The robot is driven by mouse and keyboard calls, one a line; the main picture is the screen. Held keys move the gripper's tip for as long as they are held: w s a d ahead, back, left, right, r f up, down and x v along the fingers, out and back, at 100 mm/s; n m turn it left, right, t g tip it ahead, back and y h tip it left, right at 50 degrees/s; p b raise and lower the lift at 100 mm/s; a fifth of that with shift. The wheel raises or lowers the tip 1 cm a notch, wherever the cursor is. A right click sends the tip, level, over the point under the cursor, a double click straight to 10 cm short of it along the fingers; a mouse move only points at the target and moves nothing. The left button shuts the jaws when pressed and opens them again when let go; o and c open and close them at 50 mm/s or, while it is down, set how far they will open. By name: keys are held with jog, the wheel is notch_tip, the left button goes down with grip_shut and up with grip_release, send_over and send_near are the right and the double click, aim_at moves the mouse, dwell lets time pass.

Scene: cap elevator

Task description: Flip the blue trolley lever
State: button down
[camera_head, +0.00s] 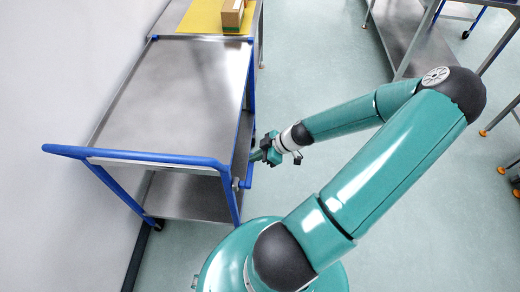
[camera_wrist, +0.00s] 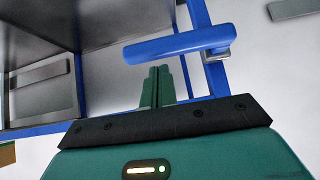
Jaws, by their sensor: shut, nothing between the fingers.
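The blue trolley lever (camera_wrist: 178,45) lies nearly level across the upper middle of the wrist view. Its right end meets a metal pivot (camera_wrist: 217,54) beside a blue trolley post. My gripper (camera_wrist: 157,72) is shut and empty, with its green fingertips just below the lever in the picture. I cannot tell whether they touch it. In the head view my gripper (camera_head: 256,155) is at the right side of the trolley (camera_head: 180,90), near its front right post.
The trolley has a steel top, a lower shelf (camera_head: 186,196) and a blue push handle (camera_head: 130,155). A cardboard box (camera_head: 232,14) sits on a yellow mat (camera_head: 203,20) behind it. A wall is at left. Another steel table (camera_head: 402,32) stands at upper right, with open floor between.

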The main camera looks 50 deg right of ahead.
jog(key=shift+f, duration=0.35)
jog(key=shift+w+f, duration=0.15)
notch_tip(320, 180, down, 12)
jog(key=s+a+m+g+y, duration=0.2)
jog(key=m+g+y, duration=0.2)
jog(key=m+y, duration=0.3)
jog(key=shift+s+a+g+y, duration=0.15)
jog(key=shift+a+g+y, duration=0.25)
jog(key=shift+y, duration=1.2)
jog(key=shift+s+a, duration=0.1)
